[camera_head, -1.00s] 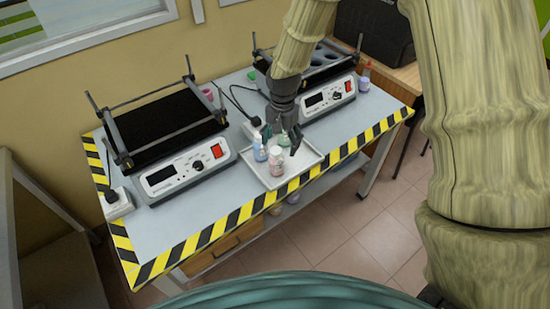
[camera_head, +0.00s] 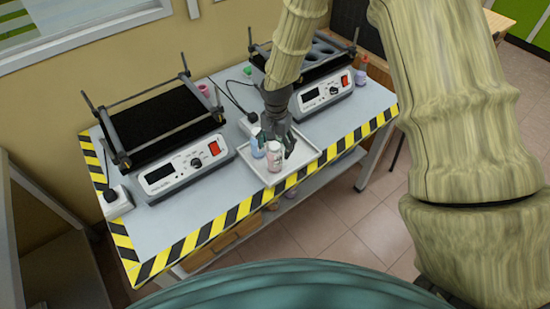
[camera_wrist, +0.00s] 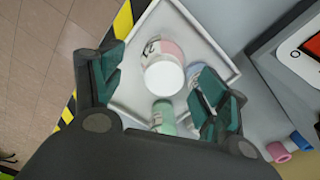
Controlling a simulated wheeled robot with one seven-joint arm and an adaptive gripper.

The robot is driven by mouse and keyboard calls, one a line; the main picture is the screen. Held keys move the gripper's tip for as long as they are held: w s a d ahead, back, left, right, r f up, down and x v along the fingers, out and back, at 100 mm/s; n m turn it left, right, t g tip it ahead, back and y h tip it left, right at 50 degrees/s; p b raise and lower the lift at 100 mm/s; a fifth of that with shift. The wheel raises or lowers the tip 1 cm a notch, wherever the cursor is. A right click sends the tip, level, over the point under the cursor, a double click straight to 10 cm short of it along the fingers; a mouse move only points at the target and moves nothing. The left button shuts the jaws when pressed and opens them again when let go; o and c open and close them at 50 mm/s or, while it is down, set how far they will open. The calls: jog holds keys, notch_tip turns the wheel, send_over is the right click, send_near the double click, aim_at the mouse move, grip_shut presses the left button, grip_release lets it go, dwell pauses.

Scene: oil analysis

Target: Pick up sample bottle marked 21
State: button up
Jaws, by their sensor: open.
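A white tray (camera_head: 308,161) on the table holds sample bottles. A green bottle (camera_wrist: 163,116) is nearest my gripper in the wrist view and hidden in the head view. My gripper (camera_head: 276,146) is open above the bottles, its fingers (camera_wrist: 160,92) apart with nothing held.
Two bench devices with knobs and red switches, one left (camera_head: 185,168) and one right (camera_head: 325,95), flank the tray. Pink and blue pieces (camera_wrist: 285,148) lie at the lower right in the wrist view. The table's striped edge (camera_head: 230,215) runs in front.

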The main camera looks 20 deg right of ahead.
aim_at(275, 154)
jog(key=shift+s+a+f+p, duration=0.1)
jog(key=shift+f+p, duration=0.1)
jog(key=shift+f, duration=0.5)
jog(key=shift+w+a+f+p, duration=0.1)
jog(key=shift+f+p, duration=0.1)
jog(key=shift+f, duration=0.5)
jog(key=shift+s+a+f+p, duration=0.1)
jog(key=shift+f+p, duration=0.1)
jog(key=shift+f, duration=0.5)
jog(key=shift+c, duration=0.5)
jog(key=c, duration=1.1)
jog(key=shift+c, duration=0.2)
jog(key=shift+r, duration=0.2)
